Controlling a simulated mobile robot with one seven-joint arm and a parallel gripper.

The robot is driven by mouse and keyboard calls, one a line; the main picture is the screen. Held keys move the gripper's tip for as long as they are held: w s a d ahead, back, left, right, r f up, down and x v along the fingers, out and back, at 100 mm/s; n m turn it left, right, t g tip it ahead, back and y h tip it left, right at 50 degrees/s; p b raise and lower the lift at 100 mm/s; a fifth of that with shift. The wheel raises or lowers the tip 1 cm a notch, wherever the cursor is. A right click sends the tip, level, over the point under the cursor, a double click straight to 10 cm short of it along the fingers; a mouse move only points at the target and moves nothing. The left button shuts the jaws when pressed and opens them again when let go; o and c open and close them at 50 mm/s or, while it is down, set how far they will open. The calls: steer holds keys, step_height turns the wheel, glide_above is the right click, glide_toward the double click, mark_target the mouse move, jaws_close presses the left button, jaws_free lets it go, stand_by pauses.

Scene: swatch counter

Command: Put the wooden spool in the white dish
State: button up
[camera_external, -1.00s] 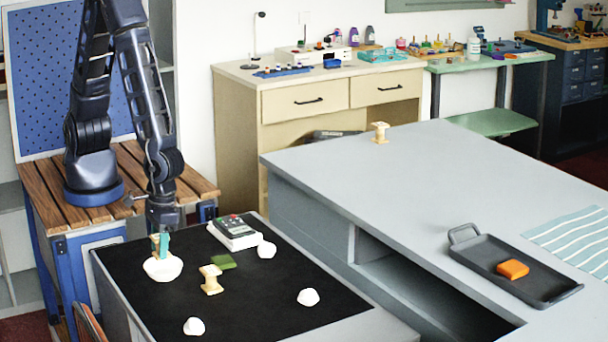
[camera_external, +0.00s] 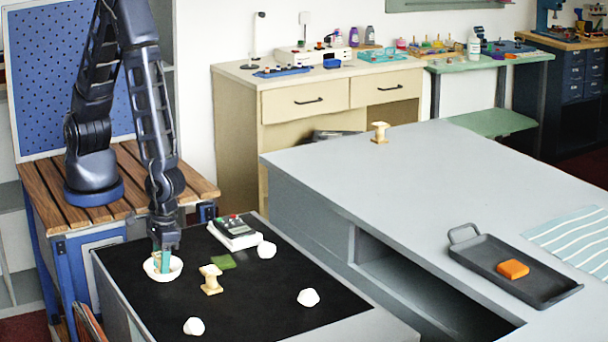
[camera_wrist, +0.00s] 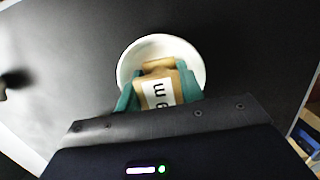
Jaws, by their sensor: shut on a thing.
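The white dish (camera_external: 176,271) stands at the left of the black counter mat. My gripper (camera_external: 162,262) points down into it, its teal fingers shut on a wooden spool. In the wrist view the spool (camera_wrist: 157,82) shows a white label between the teal fingers, with the white dish (camera_wrist: 190,58) around and beneath it. I cannot tell whether the spool touches the dish bottom. A second wooden spool (camera_external: 211,280) stands upright on the mat to the right of the dish. A third one (camera_external: 380,132) stands at the far edge of the grey counter.
A green cloth-like piece (camera_external: 223,262) and a white device (camera_external: 235,233) lie behind and right of the dish. White lumps (camera_external: 308,298) sit on the mat. A black tray (camera_external: 545,287) with an orange block (camera_external: 513,269) is on the grey counter. The mat's front middle is clear.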

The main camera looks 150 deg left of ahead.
steer(key=o, duration=0.7)
steer(key=shift+r, duration=0.1)
step_height(320, 180, up, 12)
steer(key=a, duration=0.2)
steer(key=s+d+r+m+t, duration=0.15)
steer(key=s+r+m, duration=0.25)
steer(key=r, duration=0.5)
steer(key=s+d+r+m+t, duration=0.1)
steer(key=s+d+r+m, duration=0.3)
steer(key=r, duration=0.4)
steer(key=s+r+m, duration=0.3)
steer(key=s, duration=0.2)
steer(key=s+r+m+t+y, duration=0.1)
steer(key=s+r+m, duration=0.2)
steer(key=s+r, duration=0.1)
steer(key=s+d+r+m+t, duration=0.1)
steer(key=s+r+m, duration=0.2)
steer(key=s, duration=0.3)
steer(key=shift+d+r+m+y, duration=0.1)
steer(key=shift+r+m+y, duration=0.3)
steer(key=shift+m, duration=0.1)
